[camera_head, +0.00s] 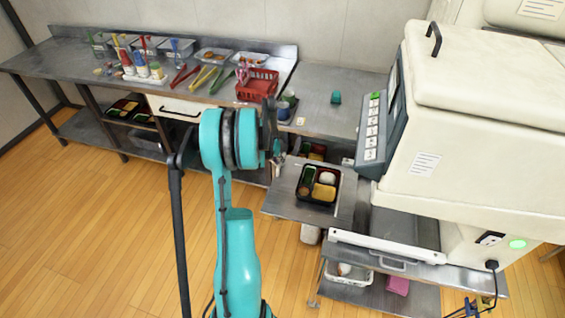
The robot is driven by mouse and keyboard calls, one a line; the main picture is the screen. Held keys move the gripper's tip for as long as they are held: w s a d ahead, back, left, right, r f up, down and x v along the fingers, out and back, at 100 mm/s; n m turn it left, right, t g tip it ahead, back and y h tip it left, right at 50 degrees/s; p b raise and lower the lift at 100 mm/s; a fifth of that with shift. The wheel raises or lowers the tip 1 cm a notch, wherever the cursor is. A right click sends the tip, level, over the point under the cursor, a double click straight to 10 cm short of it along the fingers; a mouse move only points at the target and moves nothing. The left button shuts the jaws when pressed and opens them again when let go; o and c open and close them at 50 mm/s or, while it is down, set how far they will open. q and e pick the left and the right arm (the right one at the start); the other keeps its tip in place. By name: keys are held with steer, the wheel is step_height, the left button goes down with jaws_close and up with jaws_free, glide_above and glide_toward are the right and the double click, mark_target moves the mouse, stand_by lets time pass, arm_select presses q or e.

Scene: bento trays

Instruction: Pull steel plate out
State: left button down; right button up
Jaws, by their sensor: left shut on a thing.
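The steel plate (275,202) is a flat grey sheet that sticks out to the left of the big cream machine (480,140). A black bento tray (318,185) with green, yellow and white food sits on it. My left gripper (276,150) is at the plate's far left corner, shut on the plate; the teal and black wrist partly hides the fingers. My right gripper does not show.
A steel counter (335,112) runs along the wall behind, with a red basket (257,85), tongs and sauce bottles. Below the machine, a lower shelf holds a white basket (347,274) and a pink box (397,285). The wooden floor at left is clear.

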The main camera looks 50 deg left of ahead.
arm_select(q)
steer(key=c, duration=1.6)
jaws_free()
steer(key=v, duration=1.2)
